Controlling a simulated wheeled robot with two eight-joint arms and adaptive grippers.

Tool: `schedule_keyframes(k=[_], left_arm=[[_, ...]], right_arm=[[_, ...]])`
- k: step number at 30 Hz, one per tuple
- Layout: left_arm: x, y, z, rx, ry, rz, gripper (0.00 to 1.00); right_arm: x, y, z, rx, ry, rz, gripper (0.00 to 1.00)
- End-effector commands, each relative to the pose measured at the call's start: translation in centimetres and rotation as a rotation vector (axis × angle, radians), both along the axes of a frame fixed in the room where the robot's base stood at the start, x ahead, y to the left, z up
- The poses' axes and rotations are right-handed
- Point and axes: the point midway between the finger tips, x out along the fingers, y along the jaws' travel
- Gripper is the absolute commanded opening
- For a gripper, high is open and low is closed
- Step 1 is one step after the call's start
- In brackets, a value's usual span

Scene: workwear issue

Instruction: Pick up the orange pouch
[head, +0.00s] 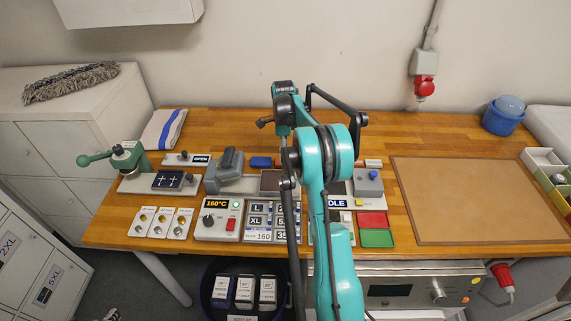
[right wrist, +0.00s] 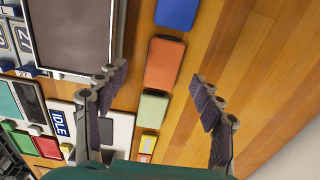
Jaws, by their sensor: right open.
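The orange pouch (right wrist: 164,63) lies flat on the wooden bench in the right wrist view, in a row between a blue pouch (right wrist: 176,12) and a pale green one (right wrist: 152,111). My right gripper (right wrist: 160,88) is open and empty, its two fingers spread either side of this row. The orange pouch shows between the fingers, nearer the left finger. In the head view my teal right arm stands in front of that part of the bench, and I cannot make out the orange pouch. My left gripper is not in view.
A dark-faced panel (right wrist: 72,30) lies left of the row in the right wrist view. Bare wood is to the right. In the head view, a brown board (head: 470,200) lies right of my arm, and a control box (head: 218,220) is left of it.

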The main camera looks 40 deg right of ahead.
Motion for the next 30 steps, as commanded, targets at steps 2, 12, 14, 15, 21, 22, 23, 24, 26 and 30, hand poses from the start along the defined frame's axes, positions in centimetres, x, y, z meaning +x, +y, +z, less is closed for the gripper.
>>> schedule_keyframes(k=[2, 12, 14, 15, 21, 22, 23, 24, 26, 30], left_arm=[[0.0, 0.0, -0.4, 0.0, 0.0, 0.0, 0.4], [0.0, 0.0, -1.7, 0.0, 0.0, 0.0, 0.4], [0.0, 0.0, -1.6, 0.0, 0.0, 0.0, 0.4], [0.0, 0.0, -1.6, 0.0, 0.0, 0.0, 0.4], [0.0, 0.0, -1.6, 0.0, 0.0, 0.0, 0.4], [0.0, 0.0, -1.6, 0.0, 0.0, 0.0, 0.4], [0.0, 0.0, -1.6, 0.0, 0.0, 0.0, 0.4], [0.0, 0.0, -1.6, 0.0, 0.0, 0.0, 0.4], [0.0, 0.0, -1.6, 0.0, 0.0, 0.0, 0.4], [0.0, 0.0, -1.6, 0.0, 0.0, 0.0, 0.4]], right_arm=[[0.0, -0.3, -0.9, 0.0, 0.0, 0.0, 0.67], [0.0, -0.8, -4.9, -0.001, -0.001, 0.002, 0.67], [0.0, -0.8, -4.8, -0.001, -0.001, 0.002, 0.67], [0.0, -0.8, -4.8, -0.001, -0.001, 0.002, 0.67], [0.0, -0.8, -4.8, -0.001, -0.001, 0.002, 0.33], [0.0, -0.8, -4.8, -0.001, -0.001, 0.002, 0.25], [0.0, -0.8, -4.8, -0.001, -0.001, 0.002, 0.17], [0.0, -0.8, -4.8, -0.001, -0.001, 0.002, 0.14], [0.0, -0.8, -4.8, -0.001, -0.001, 0.002, 0.14], [0.0, -0.8, -4.8, -0.001, -0.001, 0.003, 0.14]])
